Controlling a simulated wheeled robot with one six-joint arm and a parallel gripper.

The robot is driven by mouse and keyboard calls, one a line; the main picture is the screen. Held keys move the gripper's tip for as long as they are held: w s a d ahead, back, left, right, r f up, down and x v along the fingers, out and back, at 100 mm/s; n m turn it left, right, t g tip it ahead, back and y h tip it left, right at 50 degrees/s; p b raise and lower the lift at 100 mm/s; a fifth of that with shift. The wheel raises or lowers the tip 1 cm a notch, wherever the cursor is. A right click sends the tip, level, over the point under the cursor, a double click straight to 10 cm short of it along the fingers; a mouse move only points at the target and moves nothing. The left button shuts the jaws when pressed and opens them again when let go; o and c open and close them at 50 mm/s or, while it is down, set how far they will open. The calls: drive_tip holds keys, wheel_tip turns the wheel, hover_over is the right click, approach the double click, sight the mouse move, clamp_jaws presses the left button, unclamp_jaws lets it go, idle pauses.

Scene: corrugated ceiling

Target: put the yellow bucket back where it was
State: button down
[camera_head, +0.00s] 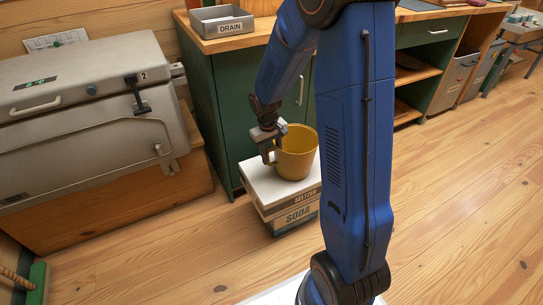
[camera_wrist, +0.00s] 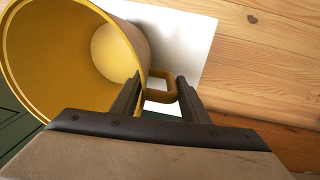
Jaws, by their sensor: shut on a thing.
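In the wrist view the yellow bucket (camera_wrist: 75,50) fills the upper left and looks empty. Its handle (camera_wrist: 165,88) sits between the two fingers of my gripper (camera_wrist: 158,90). The white box top (camera_wrist: 190,45) shows behind the handle.
A grey metal chest (camera_head: 85,120) on a wooden base stands to the left. A green cabinet (camera_head: 225,105) with a wooden top is close behind the box, bearing a tray marked DRAIN (camera_head: 222,22). The wooden floor (camera_head: 455,185) at right is clear.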

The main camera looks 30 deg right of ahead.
drive_tip(key=shift+f, duration=0.25)
drive_tip(key=c, duration=1)
unclamp_jaws()
